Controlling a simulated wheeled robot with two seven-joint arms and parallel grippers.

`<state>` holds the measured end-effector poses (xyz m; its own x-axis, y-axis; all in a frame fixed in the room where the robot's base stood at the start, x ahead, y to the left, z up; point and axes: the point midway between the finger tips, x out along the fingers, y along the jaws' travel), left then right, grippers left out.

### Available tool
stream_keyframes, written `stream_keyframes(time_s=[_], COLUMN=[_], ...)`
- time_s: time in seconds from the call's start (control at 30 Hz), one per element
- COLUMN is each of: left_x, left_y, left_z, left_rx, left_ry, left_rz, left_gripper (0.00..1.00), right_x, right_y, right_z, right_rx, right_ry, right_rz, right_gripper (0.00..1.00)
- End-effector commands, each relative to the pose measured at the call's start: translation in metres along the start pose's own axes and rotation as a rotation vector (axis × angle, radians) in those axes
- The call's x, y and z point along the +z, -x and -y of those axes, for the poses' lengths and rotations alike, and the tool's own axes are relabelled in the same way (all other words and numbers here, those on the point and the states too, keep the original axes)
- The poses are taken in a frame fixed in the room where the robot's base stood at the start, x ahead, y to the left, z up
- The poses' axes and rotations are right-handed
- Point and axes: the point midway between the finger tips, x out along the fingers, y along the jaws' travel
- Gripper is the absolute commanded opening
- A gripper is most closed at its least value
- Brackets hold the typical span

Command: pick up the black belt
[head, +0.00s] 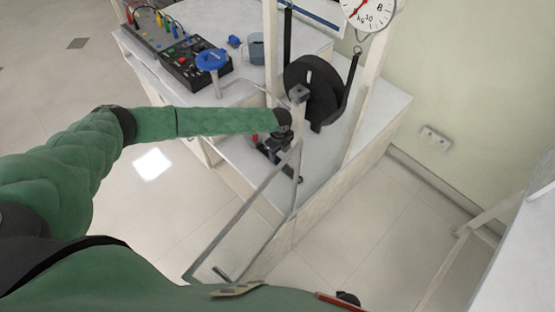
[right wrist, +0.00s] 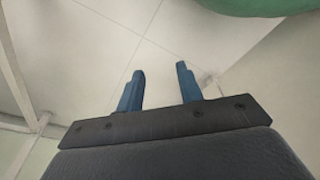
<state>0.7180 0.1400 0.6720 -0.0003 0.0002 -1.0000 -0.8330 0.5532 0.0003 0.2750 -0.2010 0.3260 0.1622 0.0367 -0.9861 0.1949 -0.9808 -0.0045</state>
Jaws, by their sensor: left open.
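The black belt (head: 350,85) shows in the head view as dark strips by the black wheel (head: 308,82) of the rig. One strip hangs below the dial scale, and another (head: 287,38) hangs left of it. How it runs around the wheel is unclear. My left gripper (head: 274,148) is open at the end of the green arm, low and left of the wheel, apart from the visible strips. Its fingertips are small and partly hidden by the rig's frame. My right gripper (right wrist: 160,78) shows two blue fingers apart, with nothing between them, over bare floor.
A dial scale (head: 369,10) hangs at the top. A pale post (head: 372,85) and a grey metal bar (head: 250,205) stand close around the wheel. A blue-topped stand (head: 211,60), a cup (head: 256,48) and a black control box (head: 185,62) occupy the bench's left.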

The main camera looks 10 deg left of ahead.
Motion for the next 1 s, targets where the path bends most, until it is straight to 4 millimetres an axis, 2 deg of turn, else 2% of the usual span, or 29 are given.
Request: stream_keyframes(time_s=[0.4,0.7,0.73,0.9,1.0], left_x=[0.000,-0.001,-0.001,0.000,0.000], left_y=[-0.036,-0.040,-0.040,-0.040,-0.040], left_z=[-0.004,-0.004,-0.004,-0.004,-0.004], left_rx=[0.001,0.000,0.000,0.000,0.000], left_ry=[0.002,0.001,0.001,0.001,0.001], left_rz=[0.000,0.000,0.000,-0.001,0.000], left_gripper=[0.55,0.55,0.53,0.19,0.04], right_x=[0.027,0.029,0.029,0.029,0.029], right_y=[-0.030,-0.033,-0.033,-0.033,-0.033], right_z=[-0.013,-0.014,-0.014,-0.015,-0.015], right_rx=[0.016,0.017,0.017,0.017,0.018], right_ry=[0.013,0.014,0.014,0.014,0.014], right_rz=[-0.023,-0.026,-0.026,-0.026,-0.026], right_gripper=[0.36,0.36,0.36,0.36,0.36])
